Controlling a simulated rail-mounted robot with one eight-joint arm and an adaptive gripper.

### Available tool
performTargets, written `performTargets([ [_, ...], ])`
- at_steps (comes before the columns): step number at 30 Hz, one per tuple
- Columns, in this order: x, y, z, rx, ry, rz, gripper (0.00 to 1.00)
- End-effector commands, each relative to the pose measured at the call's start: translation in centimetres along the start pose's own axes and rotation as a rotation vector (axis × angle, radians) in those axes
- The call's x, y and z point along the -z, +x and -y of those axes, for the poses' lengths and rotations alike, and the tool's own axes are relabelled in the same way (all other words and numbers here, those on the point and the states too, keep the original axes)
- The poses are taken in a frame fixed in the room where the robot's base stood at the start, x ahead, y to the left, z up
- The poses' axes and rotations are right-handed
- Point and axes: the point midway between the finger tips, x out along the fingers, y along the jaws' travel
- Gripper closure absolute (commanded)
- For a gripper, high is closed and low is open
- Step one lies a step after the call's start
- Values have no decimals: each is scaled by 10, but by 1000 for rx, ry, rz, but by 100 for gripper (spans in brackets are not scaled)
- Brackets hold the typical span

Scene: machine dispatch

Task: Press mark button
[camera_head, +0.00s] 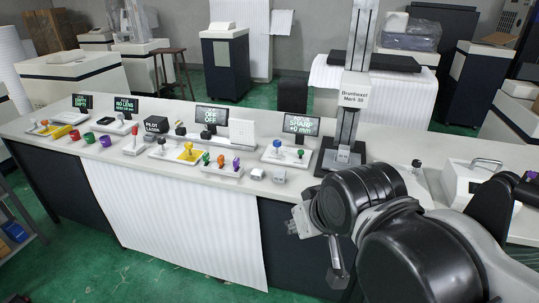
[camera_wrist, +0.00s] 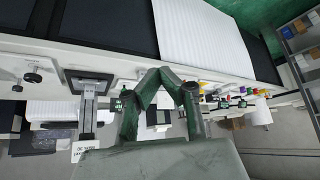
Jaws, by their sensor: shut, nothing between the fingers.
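My gripper (camera_wrist: 174,80) shows in the wrist view as two dark green fingers, shut and empty, apart from the counter. The counter (camera_head: 200,170) carries several small controls. Two small grey boxes with top knobs or buttons, a left one (camera_head: 257,174) and a right one (camera_head: 279,175), sit near its front edge, left of my arm in the head view. I cannot read a label on either, so I cannot tell which control is the mark button. A tall column machine with a "Mark 3S" sign (camera_head: 353,97) stands behind them.
A white device (camera_head: 470,180) stands at the right. My arm hides part of the counter's right front.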

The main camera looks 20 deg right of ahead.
Motion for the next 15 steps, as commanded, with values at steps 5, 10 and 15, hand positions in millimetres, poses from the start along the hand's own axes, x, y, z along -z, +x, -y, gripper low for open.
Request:
performTargets([
  [5,0,0,0,0,0,0,100],
  [10,0,0,0,0,-1,0,100],
  [15,17,-1,-5,-16,-39,5,100],
])
